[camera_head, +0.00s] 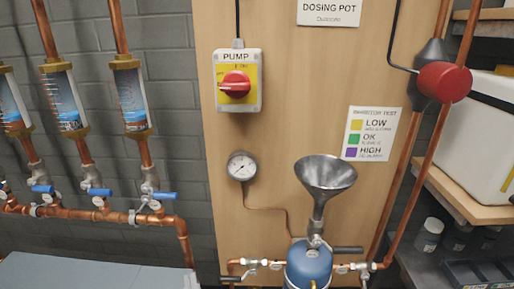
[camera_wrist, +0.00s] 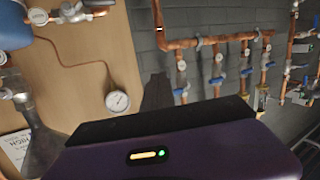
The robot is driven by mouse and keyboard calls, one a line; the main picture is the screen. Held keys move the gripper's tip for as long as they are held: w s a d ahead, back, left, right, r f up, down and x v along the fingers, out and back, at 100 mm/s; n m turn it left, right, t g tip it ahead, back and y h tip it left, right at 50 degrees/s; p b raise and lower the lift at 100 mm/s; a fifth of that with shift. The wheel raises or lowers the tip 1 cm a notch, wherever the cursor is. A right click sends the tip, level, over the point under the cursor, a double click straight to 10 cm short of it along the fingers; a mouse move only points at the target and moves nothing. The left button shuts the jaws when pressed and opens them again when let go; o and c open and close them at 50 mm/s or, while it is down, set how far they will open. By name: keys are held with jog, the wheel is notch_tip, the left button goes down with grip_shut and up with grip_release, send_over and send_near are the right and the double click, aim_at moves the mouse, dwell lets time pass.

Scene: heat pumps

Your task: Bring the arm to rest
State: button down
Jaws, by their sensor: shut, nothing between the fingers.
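My gripper (camera_wrist: 165,122) fills the lower part of the wrist view as a dark bar and a purple housing with a small lit strip and a green light. It is shut, with nothing seen held in it. Separate fingertips cannot be made out. The wrist view is upside down and faces the wooden panel and the block wall. No part of my arm shows in the head view.
The wooden panel carries a red pump switch (camera_head: 235,85), a gauge (camera_head: 241,166) and a metal funnel (camera_head: 324,177) over a blue pot (camera_head: 308,265). Copper pipes (camera_head: 100,213) with blue-handled valves run at left. Shelves with a white tank (camera_head: 485,135) stand at right.

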jog(key=s+d+f+m+h, duration=0.2)
jog(key=s+d, duration=1.3)
jog(key=d, duration=0.1)
jog(key=s+d+f+m+h, duration=0.2)
jog(key=s+d+f+h, duration=0.1)
jog(key=s+d, duration=1.3)
jog(key=shift+d+f+m, duration=0.25)
jog(key=shift+f+m, duration=0.1)
jog(key=shift+m, duration=0.05)
jog(key=shift+s, duration=0.1)
